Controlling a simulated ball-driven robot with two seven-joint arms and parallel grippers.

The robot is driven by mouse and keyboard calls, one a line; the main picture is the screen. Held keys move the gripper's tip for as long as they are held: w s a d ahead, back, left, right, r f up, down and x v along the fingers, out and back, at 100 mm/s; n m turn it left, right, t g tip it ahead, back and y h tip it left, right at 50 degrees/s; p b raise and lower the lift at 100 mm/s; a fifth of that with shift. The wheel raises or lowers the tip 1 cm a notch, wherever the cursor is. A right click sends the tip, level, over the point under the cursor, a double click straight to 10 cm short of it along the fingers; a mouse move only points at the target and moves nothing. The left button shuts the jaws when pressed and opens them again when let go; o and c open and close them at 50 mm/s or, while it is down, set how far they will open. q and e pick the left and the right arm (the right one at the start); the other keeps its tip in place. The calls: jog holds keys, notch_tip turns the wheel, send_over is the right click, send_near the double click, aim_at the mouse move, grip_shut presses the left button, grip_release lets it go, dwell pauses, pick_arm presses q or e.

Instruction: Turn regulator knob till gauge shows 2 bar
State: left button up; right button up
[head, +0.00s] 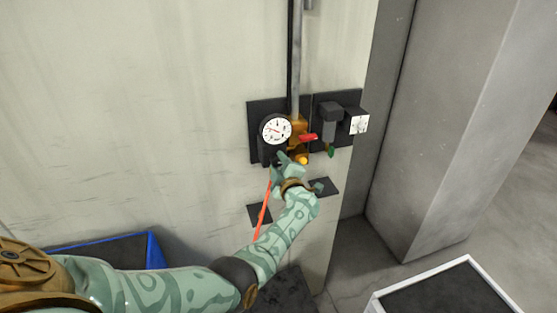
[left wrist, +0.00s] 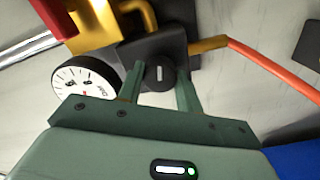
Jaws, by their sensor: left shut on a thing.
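The round white gauge (head: 275,129) is mounted on a dark plate on the wall. It also shows at the left in the left wrist view (left wrist: 84,88); it has a red needle, but the value is too small to read. The black regulator knob (left wrist: 161,80), with a pale mark on its face, sits beside the gauge. My left gripper (head: 279,161) reaches up to it from below. In the left wrist view, its two green fingers (left wrist: 160,70) are shut on the knob, one on each side. In the head view the knob is mostly hidden by the gripper.
A red lever (head: 307,137) and brass fittings sit right of the gauge. An orange hose (head: 263,214) hangs below. A dark valve block (head: 331,114) and a white dial (head: 359,124) are further right. A blue-edged bin (head: 154,250) stands lower left, a white-rimmed tray (head: 417,282) lower right.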

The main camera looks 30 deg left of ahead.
pick_arm(q)
jog(key=shift+f+m+p, duration=0.1)
jog(key=shift+m+p, duration=0.25)
jog(key=shift+m, duration=0.45)
pick_arm(e)
jog(key=shift+r, duration=0.45)
pick_arm(q)
jog(key=o, duration=1)
jog(key=shift+d, duration=0.1)
pick_arm(e)
jog(key=shift+r, duration=0.1)
